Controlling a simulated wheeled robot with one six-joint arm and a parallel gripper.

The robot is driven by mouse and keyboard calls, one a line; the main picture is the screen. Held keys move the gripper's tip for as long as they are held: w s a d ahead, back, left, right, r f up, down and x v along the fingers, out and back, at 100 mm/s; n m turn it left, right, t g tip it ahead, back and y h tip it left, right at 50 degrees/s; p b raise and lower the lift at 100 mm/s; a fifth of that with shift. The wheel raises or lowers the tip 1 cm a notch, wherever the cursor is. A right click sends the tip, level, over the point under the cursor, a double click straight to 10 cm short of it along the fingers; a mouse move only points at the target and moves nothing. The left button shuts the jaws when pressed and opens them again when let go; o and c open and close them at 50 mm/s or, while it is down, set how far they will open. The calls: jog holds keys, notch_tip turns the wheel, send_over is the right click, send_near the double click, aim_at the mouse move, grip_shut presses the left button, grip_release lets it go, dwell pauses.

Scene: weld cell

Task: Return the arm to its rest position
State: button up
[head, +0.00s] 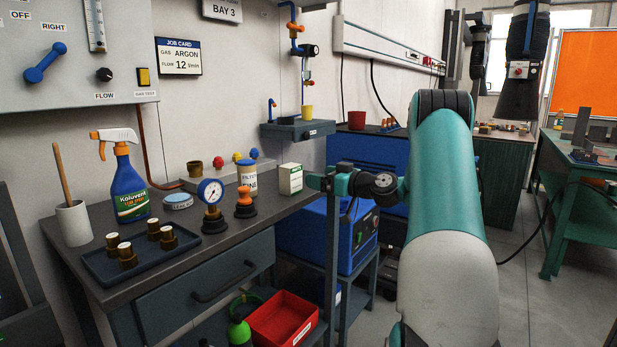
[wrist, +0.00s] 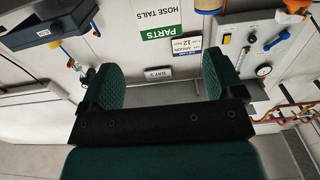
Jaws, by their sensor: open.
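My arm (head: 450,200), teal and pale grey, rises in the right middle of the head view. Its dark wrist end reaches left, in front of the blue cabinet and by the right end of the workbench. In the wrist view my gripper (wrist: 160,82) has its two teal fingers wide apart. Nothing is between them; the wall and its signs show through the gap. No object is held.
The workbench (head: 110,292) at left bears a spray bottle (head: 128,190), a pressure gauge (head: 210,193), a tray of brass fittings (head: 188,255) and a white-green box (head: 290,179). A red bin (head: 283,318) sits below. A green table (head: 560,215) stands at right, with open floor before it.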

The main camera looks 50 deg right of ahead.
jog(key=shift+s, duration=0.5)
